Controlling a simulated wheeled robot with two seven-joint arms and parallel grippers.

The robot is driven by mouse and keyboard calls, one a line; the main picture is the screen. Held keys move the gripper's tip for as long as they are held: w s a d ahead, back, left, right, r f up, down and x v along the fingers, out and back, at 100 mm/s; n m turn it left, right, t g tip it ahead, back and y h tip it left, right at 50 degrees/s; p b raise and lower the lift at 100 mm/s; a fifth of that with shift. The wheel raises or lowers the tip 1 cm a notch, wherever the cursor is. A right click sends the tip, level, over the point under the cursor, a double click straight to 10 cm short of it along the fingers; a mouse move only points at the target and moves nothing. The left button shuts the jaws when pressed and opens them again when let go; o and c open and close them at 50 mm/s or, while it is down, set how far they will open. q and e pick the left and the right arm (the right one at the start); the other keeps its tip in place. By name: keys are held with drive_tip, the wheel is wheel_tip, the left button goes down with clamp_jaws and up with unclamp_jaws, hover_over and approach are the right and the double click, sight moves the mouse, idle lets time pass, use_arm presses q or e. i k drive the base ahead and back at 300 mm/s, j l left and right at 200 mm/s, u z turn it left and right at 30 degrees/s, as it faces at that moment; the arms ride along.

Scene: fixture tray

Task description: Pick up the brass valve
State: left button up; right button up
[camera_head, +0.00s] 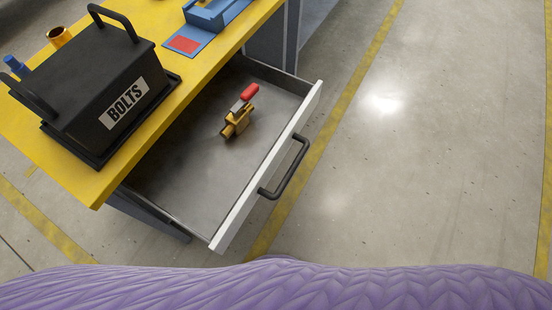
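The brass valve (236,124) lies in the open drawer (190,185), around the middle of its grey floor and towards the back right. Its body is golden brass, and a lever with a red grip (250,91) points up and to the right. Nothing touches the valve. Neither of my grippers shows in the head view, so whether they are open or shut is hidden.
The drawer's white front has a black handle (288,168). On the yellow tabletop (180,93) stand a black box labelled BOLTS (88,85), a blue fixture (215,17), a copper-coloured cylinder (60,37) and a small blue object (15,66). Floor right of the drawer is clear.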

sight(236, 125)
drive_tip(key=j+z, duration=0.1)
drive_tip(key=j, duration=0.4)
drive_tip(key=k+j, duration=0.1)
drive_tip(key=j, duration=0.4)
drive_tip(key=k+j+z, duration=0.15)
drive_tip(key=j, duration=0.35)
drive_tip(key=j+z, duration=0.1)
drive_tip(key=j, duration=0.4)
drive_tip(key=k+j+z, duration=0.1)
drive_tip(key=j, duration=0.35)
drive_tip(key=k+j, duration=0.15)
drive_tip(key=j, duration=0.3)
drive_tip(key=j+z, duration=0.05)
